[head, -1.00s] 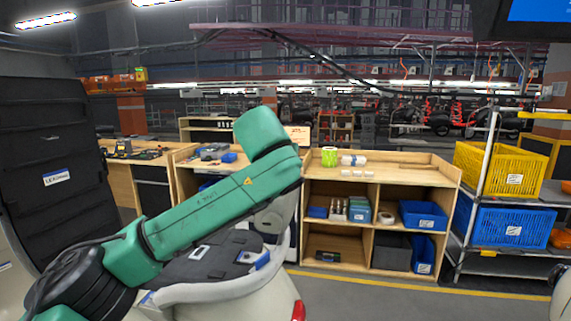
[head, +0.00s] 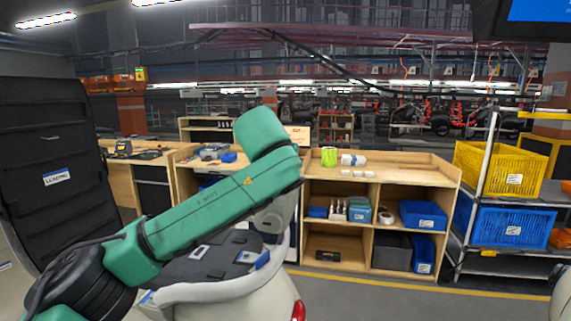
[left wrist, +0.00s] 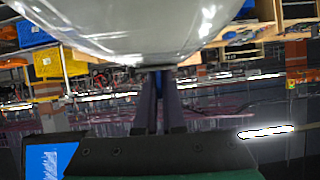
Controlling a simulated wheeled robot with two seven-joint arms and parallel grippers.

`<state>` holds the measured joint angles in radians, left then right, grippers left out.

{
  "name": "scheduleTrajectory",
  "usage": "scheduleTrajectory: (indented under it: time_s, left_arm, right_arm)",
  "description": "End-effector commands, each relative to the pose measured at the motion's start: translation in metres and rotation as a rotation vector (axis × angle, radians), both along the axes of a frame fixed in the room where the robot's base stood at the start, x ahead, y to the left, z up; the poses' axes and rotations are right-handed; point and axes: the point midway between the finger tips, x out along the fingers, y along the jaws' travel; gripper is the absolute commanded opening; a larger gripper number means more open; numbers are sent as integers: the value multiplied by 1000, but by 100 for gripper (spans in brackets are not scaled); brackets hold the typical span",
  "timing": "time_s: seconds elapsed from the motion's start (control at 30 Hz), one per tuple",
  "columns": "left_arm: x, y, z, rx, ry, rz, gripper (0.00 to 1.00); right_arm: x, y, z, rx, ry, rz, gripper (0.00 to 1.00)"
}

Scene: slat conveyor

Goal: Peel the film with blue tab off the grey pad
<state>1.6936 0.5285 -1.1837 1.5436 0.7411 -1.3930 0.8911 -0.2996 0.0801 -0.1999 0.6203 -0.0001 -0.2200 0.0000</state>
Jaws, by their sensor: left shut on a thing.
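My left gripper (left wrist: 158,102) shows in the left wrist view, its two dark fingers close together on a small blue piece, which looks like the blue tab (left wrist: 158,80). The fingertips are just below a pale, glossy, curved body (left wrist: 120,25). In the head view my green left arm crosses in front of a pale body with a dark top (head: 195,268). The left gripper is hidden there. Small labels and a blue-and-white patch (head: 262,260) lie on the dark top. I cannot clearly make out the grey pad or the film. My right gripper is out of view.
A wooden shelf unit (head: 380,185) with blue bins stands behind the arm. A rack at the right holds a yellow crate (head: 485,170) and a blue crate (head: 500,228). A large black padded panel (head: 50,140) stands at the left. Floor shows in front of the shelves.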

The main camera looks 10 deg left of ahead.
Motion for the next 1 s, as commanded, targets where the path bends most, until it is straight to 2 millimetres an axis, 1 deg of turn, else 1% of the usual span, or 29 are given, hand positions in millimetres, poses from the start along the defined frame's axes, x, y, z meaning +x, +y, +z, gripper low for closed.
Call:
scheduleTrajectory:
  time_s: [0.03,0.13,0.8,0.9,1.0]
  left_arm:
    - [1,0,-7,3,15,0,0]
    - [0,-1,-3,3,15,0,0]
    - [-28,-9,65,0,0,-2,0]
    - [-31,-10,72,0,0,-1,0]
    - [-32,-10,73,0,0,0,0]
  right_arm:
    - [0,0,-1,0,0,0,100]
    - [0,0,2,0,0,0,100]
    - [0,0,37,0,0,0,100]
    - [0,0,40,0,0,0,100]
    - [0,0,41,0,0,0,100]
